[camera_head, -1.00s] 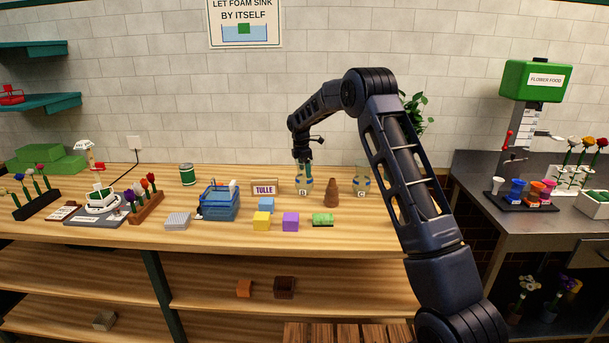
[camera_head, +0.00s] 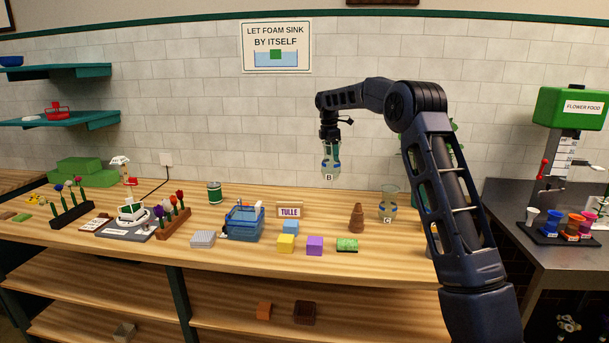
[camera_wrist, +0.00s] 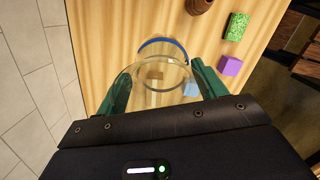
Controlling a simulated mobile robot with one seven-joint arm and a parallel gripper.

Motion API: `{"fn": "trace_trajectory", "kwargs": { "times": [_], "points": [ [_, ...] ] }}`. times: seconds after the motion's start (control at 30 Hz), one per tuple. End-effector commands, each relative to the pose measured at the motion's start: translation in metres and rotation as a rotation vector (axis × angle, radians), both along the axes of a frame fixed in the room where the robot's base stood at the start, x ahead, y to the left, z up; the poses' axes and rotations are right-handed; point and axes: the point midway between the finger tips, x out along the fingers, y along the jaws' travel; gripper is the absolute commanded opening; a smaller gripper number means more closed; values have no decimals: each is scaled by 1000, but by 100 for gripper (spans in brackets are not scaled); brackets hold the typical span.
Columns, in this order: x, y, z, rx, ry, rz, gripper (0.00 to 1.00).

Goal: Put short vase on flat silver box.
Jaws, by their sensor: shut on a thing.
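My gripper (camera_head: 330,143) is shut on a clear glass vase (camera_head: 330,163) marked B, with a blue band, held upright above the table's back part. In the wrist view its round rim (camera_wrist: 137,72) sits between the green fingers of my gripper (camera_wrist: 160,85). A similar clear vase (camera_head: 388,205) marked C stands on the table to the right. The flat silver box (camera_head: 203,239), pale grey with a ridged top, lies near the table's front edge, left of and lower than the held vase. Its top is bare.
A blue basin (camera_head: 244,224) stands just right of the silver box. A TULLE sign (camera_head: 290,210), blue, yellow and purple (camera_head: 314,245) blocks, a green block (camera_head: 347,245) and a brown bottle-like thing (camera_head: 357,218) stand nearby. A rack of flowers (camera_head: 174,219) is left of the box.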

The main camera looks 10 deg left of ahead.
Motion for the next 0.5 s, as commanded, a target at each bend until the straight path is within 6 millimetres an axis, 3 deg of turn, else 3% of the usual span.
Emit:
{"fn": "trace_trajectory", "kwargs": {
  "times": [0.17,0.27,0.37,0.5],
  "points": [
    [-1,3,5,0,-1,8,5],
    [-4,15,5,1,1,43,5],
    [-11,40,6,1,2,121,5],
    [-28,91,9,3,6,281,5]
  ]
}}
